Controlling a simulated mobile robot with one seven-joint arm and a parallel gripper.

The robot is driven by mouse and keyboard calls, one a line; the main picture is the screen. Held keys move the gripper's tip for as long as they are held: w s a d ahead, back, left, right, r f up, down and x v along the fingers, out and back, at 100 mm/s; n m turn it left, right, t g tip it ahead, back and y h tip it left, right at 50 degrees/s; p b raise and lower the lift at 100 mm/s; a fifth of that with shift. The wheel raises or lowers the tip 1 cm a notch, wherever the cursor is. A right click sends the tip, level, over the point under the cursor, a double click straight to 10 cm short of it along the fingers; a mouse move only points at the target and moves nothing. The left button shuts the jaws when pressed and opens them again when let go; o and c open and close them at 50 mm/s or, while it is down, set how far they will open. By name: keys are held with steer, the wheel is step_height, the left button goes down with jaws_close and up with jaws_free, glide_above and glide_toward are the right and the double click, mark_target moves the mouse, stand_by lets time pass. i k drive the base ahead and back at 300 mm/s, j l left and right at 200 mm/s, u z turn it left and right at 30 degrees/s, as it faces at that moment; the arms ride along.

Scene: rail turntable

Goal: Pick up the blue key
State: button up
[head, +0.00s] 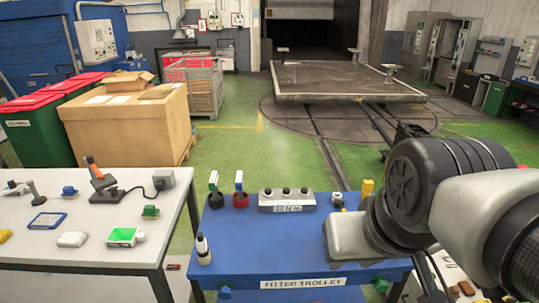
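Two small upright items stand at the back left of the blue fitter trolley (240,255). One has a blue and white top above a red round base and may be the blue key (239,181). The other has a green and white top (213,181) above a dark base. The details are too small to be sure that either is a key. My arm reaches in from the right over the trolley's right side, well apart from these items. My gripper's fingers do not show.
A grey block with several knobs (287,208) and a white and black bottle (203,250) stand on the trolley. A yellow item (367,188) is near my arm. A white table (90,250) with a soldering-type tool (102,180) and small parts stands left. The trolley's middle is clear.

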mark_target(240, 174)
steer(key=i+j+u, duration=0.25)
steer(key=i+u, duration=0.25)
steer(key=i+z, duration=0.1)
steer(key=z, duration=0.55)
steer(key=j+u, duration=0.15)
steer(key=i+j, duration=0.1)
steer(key=j, duration=0.25)
steer(key=i+j, duration=0.1)
steer(key=j, duration=0.25)
